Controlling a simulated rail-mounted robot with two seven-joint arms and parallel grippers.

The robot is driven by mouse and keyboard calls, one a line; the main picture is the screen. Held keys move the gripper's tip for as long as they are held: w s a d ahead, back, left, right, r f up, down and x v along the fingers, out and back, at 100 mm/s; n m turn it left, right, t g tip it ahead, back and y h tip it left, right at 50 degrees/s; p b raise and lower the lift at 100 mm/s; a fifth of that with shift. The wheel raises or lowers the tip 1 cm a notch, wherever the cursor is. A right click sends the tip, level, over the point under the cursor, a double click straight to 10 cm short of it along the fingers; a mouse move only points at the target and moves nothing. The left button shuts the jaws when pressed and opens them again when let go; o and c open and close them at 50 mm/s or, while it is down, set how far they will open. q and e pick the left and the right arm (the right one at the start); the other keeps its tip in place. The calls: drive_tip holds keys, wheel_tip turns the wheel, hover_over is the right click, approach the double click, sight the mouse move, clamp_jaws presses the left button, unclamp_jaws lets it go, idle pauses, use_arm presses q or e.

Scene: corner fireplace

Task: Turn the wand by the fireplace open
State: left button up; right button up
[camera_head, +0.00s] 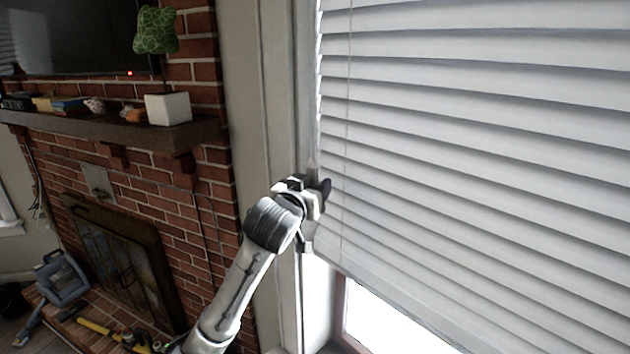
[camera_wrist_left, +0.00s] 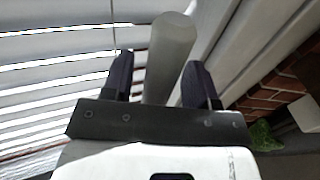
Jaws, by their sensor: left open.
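The wand (camera_wrist_left: 172,50) is a thick, pale grey rod in the left wrist view. It stands between the two dark fingers of my left gripper (camera_wrist_left: 160,72), with a gap seen on each side. In the head view my left gripper (camera_head: 318,190) is at the left edge of the white blind (camera_head: 470,150), by the window frame. A small pale tip above it there may be the wand; the rest is hidden by the gripper. The slats look mostly shut, with thin bright gaps in the left wrist view. My right gripper is not in view.
A brick fireplace (camera_head: 120,265) with a wooden mantel (camera_head: 95,130) stands at the left. A thin cord (camera_head: 348,110) hangs before the blind. Tools lie on the hearth.

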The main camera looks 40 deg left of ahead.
use_arm(q)
drive_tip(key=shift+x, duration=0.75)
drive_tip(key=shift+c, duration=0.3)
